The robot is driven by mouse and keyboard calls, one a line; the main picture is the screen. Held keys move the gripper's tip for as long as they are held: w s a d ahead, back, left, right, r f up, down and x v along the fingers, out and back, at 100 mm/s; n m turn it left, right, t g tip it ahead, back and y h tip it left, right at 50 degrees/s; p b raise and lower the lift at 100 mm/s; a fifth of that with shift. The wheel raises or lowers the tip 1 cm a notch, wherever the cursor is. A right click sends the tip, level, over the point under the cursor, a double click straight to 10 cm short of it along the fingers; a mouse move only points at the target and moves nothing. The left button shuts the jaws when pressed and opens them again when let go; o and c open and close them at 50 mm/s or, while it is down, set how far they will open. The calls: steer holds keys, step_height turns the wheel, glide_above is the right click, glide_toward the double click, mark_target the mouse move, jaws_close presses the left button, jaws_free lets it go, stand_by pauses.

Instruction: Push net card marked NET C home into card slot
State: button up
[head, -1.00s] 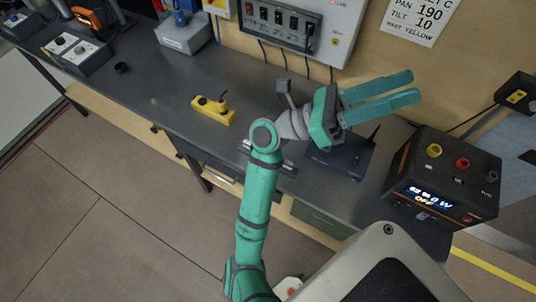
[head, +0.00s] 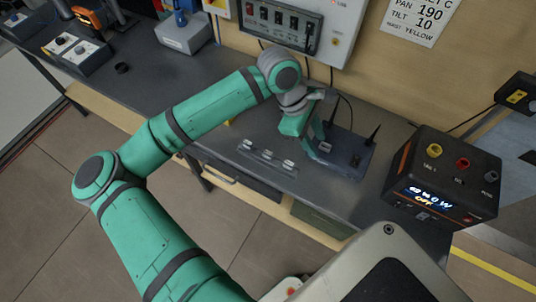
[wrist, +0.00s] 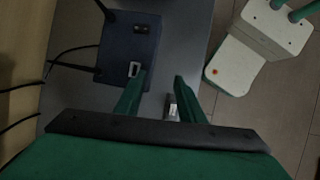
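A dark blue box with antennas (head: 350,153) stands on the bench. It also shows in the wrist view (wrist: 115,40). A small pale card end (head: 325,147) sits at the box's near left part, and it shows in the wrist view (wrist: 134,69) by the left fingertip. I cannot read any NET C marking. My gripper (head: 306,146) points down beside the box's left side. In the wrist view its fingers (wrist: 160,76) are apart with nothing held between them. How far the card is inserted is unclear.
A low rack (head: 256,156) with several pale card ends lies left of the box, near the bench's front edge. A black power unit (head: 440,180) stands at the right. A switch panel (head: 290,25) and cables are behind. The bench's left middle is mostly clear.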

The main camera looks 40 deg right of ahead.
steer(key=w+a+f+t+y, duration=0.2)
steer(key=w+a+t+y, duration=0.15)
steer(key=w+a, duration=0.55)
glide_above(268, 152)
step_height(268, 152, down, 4)
steer(key=shift+d+r, duration=0.1)
steer(key=shift+m, duration=0.3)
steer(key=shift+f, duration=3.15)
steer(key=shift+c, duration=0.2)
jaws_close()
